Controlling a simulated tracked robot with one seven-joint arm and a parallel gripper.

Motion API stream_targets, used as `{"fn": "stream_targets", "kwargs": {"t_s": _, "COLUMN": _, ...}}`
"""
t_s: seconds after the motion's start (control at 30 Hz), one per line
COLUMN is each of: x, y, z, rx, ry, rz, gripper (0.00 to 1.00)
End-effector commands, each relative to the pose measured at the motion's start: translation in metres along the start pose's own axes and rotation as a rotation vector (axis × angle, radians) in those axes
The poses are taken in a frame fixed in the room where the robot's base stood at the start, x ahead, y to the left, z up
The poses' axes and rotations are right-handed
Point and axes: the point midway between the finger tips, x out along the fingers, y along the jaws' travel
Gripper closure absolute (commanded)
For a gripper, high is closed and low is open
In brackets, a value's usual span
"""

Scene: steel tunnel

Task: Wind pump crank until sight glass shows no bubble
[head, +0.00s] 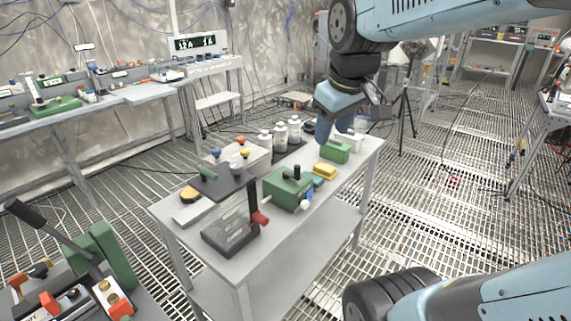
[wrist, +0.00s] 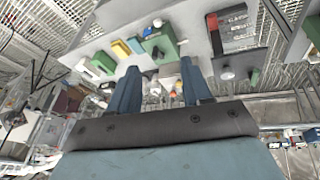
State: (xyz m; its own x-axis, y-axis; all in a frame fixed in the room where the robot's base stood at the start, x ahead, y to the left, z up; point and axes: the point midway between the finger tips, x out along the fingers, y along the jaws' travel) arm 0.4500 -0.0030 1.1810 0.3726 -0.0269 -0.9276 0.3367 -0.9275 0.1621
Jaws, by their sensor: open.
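A green box (head: 288,188) with a black handle on top and a white round fitting at its side stands mid-table; it also shows in the wrist view (wrist: 160,46). I cannot tell which of these is the pump crank. No sight glass or bubble can be made out. My gripper (head: 327,130) is open and empty above the table's far part. Its blue fingers (wrist: 163,90) frame the bottles in the wrist view.
White bottles (head: 280,134), a yellow block (head: 325,171) and a smaller green box (head: 335,152) crowd the grey table (head: 330,212). A cream box (head: 245,155) is behind the stand. A bench with a black lever (head: 38,222) is at lower left. Grating floor is open at right.

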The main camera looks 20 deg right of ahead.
Motion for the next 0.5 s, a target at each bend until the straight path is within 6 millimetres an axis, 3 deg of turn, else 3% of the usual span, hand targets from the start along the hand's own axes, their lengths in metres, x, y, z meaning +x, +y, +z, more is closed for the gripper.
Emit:
{"fn": "stream_targets", "kwargs": {"t_s": 0.27, "x": 0.039, "y": 0.022, "z": -0.059, "rx": -0.414, "ry": -0.112, "rz": -0.059, "gripper": 0.51}}
{"fn": "stream_targets", "kwargs": {"t_s": 0.5, "x": 0.085, "y": 0.039, "z": -0.103, "rx": -0.772, "ry": -0.173, "rz": -0.155, "gripper": 0.51}}
